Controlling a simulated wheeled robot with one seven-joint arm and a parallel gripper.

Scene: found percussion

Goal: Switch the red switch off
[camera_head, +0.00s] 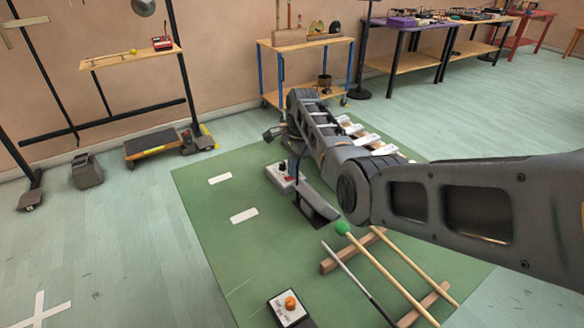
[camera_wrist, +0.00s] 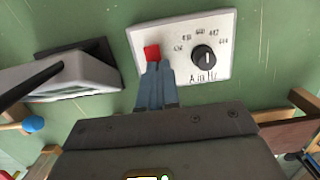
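The red switch (camera_wrist: 152,52) sits on the left of a white panel (camera_wrist: 225,30) in the wrist view. A black dial (camera_wrist: 204,58) with numbers around it and the label "A in Hz" is to its right. In the head view the white box (camera_head: 274,174) lies on the green mat, partly behind my arm. My gripper (camera_wrist: 156,66) has its two blue-grey fingers close together, with nothing visible between them. The fingertips are at the lower edge of the red switch in the wrist view. I cannot tell whether they touch it.
A grey angled metal piece (camera_wrist: 75,82) is left of the panel. In the head view, a green-headed mallet (camera_head: 342,228) and wooden bars lie on the mat. A box with an orange button (camera_head: 290,302) is at the front. The mat's left side is mostly clear.

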